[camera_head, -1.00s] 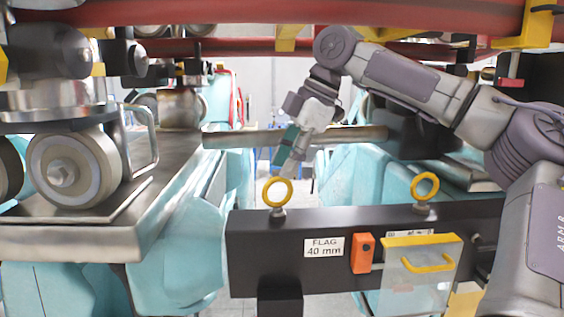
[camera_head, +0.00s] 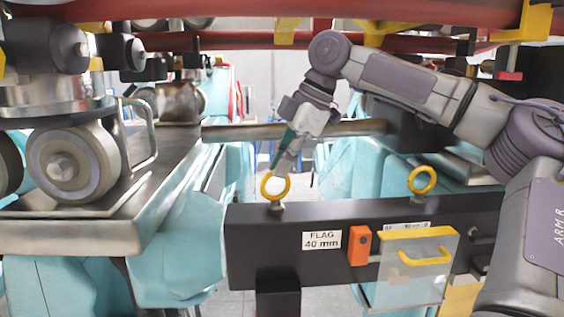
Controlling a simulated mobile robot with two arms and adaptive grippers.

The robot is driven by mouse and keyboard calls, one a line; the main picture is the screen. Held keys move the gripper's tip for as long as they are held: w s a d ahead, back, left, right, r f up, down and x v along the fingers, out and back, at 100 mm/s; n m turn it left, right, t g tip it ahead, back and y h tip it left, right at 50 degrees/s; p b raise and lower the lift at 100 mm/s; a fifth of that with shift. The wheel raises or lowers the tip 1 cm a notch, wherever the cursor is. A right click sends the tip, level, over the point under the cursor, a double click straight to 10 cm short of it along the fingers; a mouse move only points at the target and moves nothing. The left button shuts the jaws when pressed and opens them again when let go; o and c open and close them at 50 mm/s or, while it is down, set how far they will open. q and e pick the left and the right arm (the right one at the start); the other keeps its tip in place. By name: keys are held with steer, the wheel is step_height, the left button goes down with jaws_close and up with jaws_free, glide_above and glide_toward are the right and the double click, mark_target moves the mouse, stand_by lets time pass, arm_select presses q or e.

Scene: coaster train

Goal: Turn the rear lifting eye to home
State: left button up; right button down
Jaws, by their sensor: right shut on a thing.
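Two yellow ring-shaped lifting eyes stand upright on top of a black beam (camera_head: 262,252): a left eye (camera_head: 264,190) and a right eye (camera_head: 411,182). I cannot tell by any label which one is the rear. My right gripper (camera_head: 284,172) reaches down from above at a tilt and is shut on the left lifting eye at its upper part. The fingertips are small and partly merge with the ring, so the exact contact is hard to see. The left eye's ring faces me nearly flat. My left gripper is not in view.
The beam carries a "FLAG 40 mm" label (camera_head: 321,240), an orange block (camera_head: 359,245) and a clear cover (camera_head: 412,280) with yellow handle. A large wheel (camera_head: 73,163) on a metal plate stands at left. A red rail (camera_head: 230,14) crosses overhead.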

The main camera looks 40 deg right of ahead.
steer(key=m+h, duration=0.1)
steer(key=m, duration=0.2)
steer(key=shift+s+a+m+t, duration=0.1)
steer(key=shift+m+t, duration=0.2)
steer(key=shift+t, duration=0.1)
steer(key=c, duration=1.2)
jaws_free()
steer(key=v, duration=1.2)
steer(key=shift+a, duration=0.2)
